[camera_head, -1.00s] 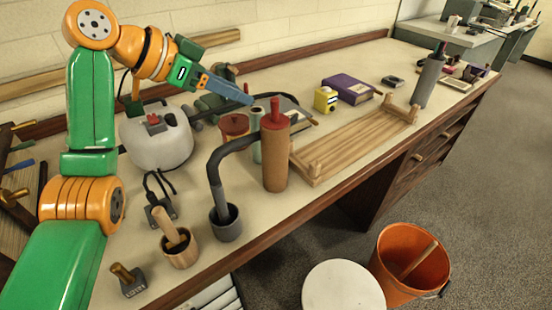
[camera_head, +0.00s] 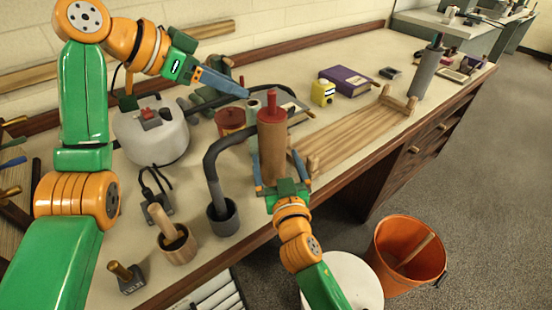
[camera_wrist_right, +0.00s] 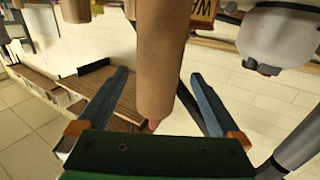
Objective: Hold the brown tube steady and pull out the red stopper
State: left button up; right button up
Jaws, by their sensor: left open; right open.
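The brown tube (camera_head: 272,150) stands upright on the bench in the head view, with the red stopper (camera_head: 271,108) in its top end. My right gripper (camera_head: 277,172) is open low at the tube's near side, with its blue fingers on either side of the tube. In the right wrist view the tube (camera_wrist_right: 163,55) lies between the two open fingers (camera_wrist_right: 158,90), with a visible gap on each side. My left gripper (camera_head: 246,95) is open and empty, above and left of the stopper, apart from it. The tube's base is hidden behind my right gripper.
A dark bent hose in a grey cup (camera_head: 222,216) stands just left of the tube. A wooden rack (camera_head: 345,137) lies to its right. A white machine (camera_head: 150,140), a wooden mortar (camera_head: 178,245) and a yellow box (camera_head: 323,93) are nearby. An orange bucket (camera_head: 380,265) stands on the floor.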

jog(key=w, duration=0.4)
jog(key=w+a, duration=0.1)
jog(key=w, duration=0.1)
jog(key=shift+w, duration=0.2)
jog(key=c, duration=1.4)
